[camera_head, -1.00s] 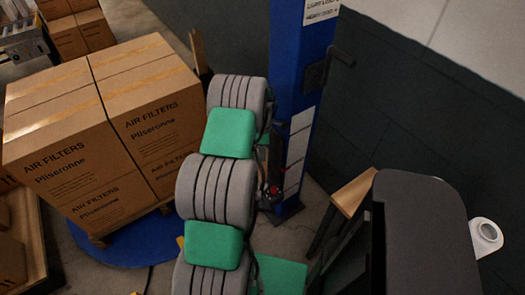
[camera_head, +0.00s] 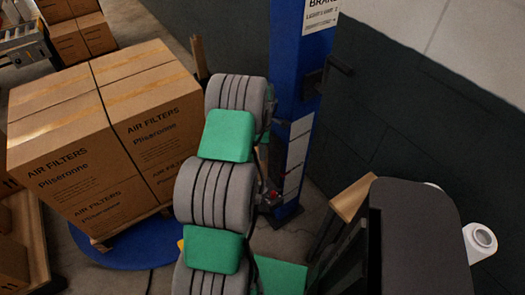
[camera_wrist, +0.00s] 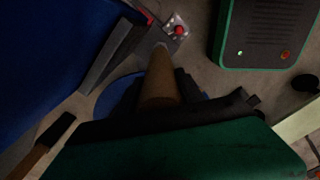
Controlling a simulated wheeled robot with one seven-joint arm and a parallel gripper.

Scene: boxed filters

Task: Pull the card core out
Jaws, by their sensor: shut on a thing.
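The card core (camera_wrist: 160,75) is a brown tube in the middle of the wrist view, seen almost along its length. My gripper (camera_wrist: 158,94) has dark jaws on both sides of the tube and is shut on it. The far end of the core lies near a grey metal part beside the blue mast. In the head view the core and my gripper are hidden behind my grey and green arm. The tall blue mast (camera_head: 296,90) of the wrapping machine stands behind the arm, and it also fills the left of the wrist view (camera_wrist: 45,60).
Boxed air filters (camera_head: 105,140) stand stacked on a pallet over a blue round turntable (camera_head: 115,248) at left. A red button (camera_wrist: 179,30) sits on a small grey box near the core. A dark wall (camera_head: 425,130) and a white roll (camera_head: 481,240) are at right.

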